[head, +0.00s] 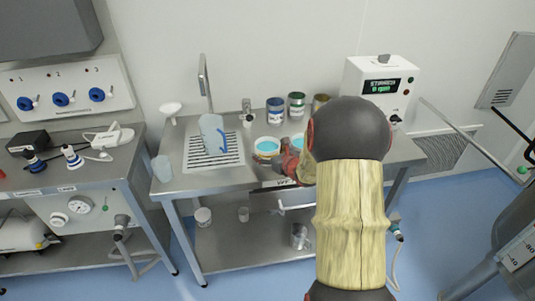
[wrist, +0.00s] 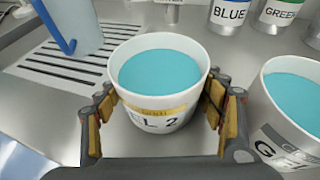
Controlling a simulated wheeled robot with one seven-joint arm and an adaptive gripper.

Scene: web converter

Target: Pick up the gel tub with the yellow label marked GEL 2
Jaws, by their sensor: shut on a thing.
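The GEL 2 tub (wrist: 158,113) is a white tub of blue-green gel with a yellow strip on its label and the marking partly readable as "L 2". My gripper (wrist: 163,118) has its yellow-padded fingers on both sides of this tub and is shut on it. The tub is upright; whether it touches the counter is hard to tell. In the head view, the tub (head: 267,146) shows left of my gripper, which my arm partly hides. A second white gel tub (wrist: 292,105) with a grey label stands to the right, apart from the held tub.
A clear jug (head: 212,134) with a blue handle stands on the drain grille (head: 190,153) at left. Blue and green cans (head: 276,110) stand behind the tubs. A white instrument (head: 383,85) stands at the back right.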

